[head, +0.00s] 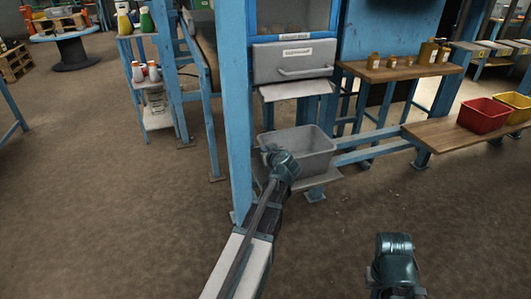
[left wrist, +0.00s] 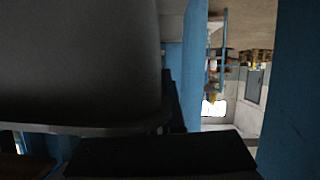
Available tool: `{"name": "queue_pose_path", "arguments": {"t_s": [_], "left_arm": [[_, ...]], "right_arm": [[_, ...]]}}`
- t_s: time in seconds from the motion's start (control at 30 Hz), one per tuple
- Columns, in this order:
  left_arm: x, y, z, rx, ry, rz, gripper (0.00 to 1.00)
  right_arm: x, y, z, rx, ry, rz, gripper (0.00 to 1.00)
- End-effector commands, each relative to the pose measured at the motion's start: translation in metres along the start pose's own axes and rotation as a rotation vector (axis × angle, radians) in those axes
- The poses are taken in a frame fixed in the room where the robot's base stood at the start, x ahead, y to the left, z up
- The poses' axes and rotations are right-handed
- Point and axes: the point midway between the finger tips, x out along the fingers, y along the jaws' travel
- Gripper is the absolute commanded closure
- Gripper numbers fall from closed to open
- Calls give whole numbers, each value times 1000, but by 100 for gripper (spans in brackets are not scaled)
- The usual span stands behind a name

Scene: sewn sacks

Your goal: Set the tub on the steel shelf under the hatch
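The grey tub (head: 312,140) is upright and looks empty. It appears to rest on the steel shelf (head: 323,181), low in the blue frame under the hatch (head: 293,62), a grey front with a handle and label. My left gripper (head: 281,163) is at the tub's near left rim, covering that corner; its fingertips are hidden in the head view. In the left wrist view the tub wall (left wrist: 80,60) is very close, beside a dark finger (left wrist: 160,155); whether the fingers pinch the rim is unclear. My right gripper (head: 396,265) is apart, over the floor, its fingers hidden.
A blue post (head: 236,110) stands close left of my left arm. To the right, a low wooden bench (head: 455,132) holds a red bin (head: 483,115) and a yellow bin (head: 514,104). A higher wooden shelf (head: 385,72) carries small bottles. The floor in front is clear.

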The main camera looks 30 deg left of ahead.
Motion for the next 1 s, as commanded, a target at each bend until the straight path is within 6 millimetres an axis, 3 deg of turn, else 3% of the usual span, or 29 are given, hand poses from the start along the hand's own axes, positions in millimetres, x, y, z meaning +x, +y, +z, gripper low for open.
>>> {"name": "queue_pose_path", "arguments": {"t_s": [0.17, 0.2, 0.33, 0.7, 1.0], "left_arm": [[2, 0, 4, -1, 0, 1, 100], [1, 0, 3, 0, 0, 0, 90], [1, 0, 2, 0, 0, 0, 66], [-1, 0, -2, 0, 0, 0, 65], [-59, -2, -3, 2, 0, 2, 65]], "right_arm": [[4, 0, 0, 1, 0, 0, 100], [3, 0, 0, 1, 0, 0, 100], [3, 0, 0, 1, 0, 0, 100], [-2, 0, 0, 0, 0, 0, 100], [-25, 2, 1, -5, 0, 0, 100]]}}
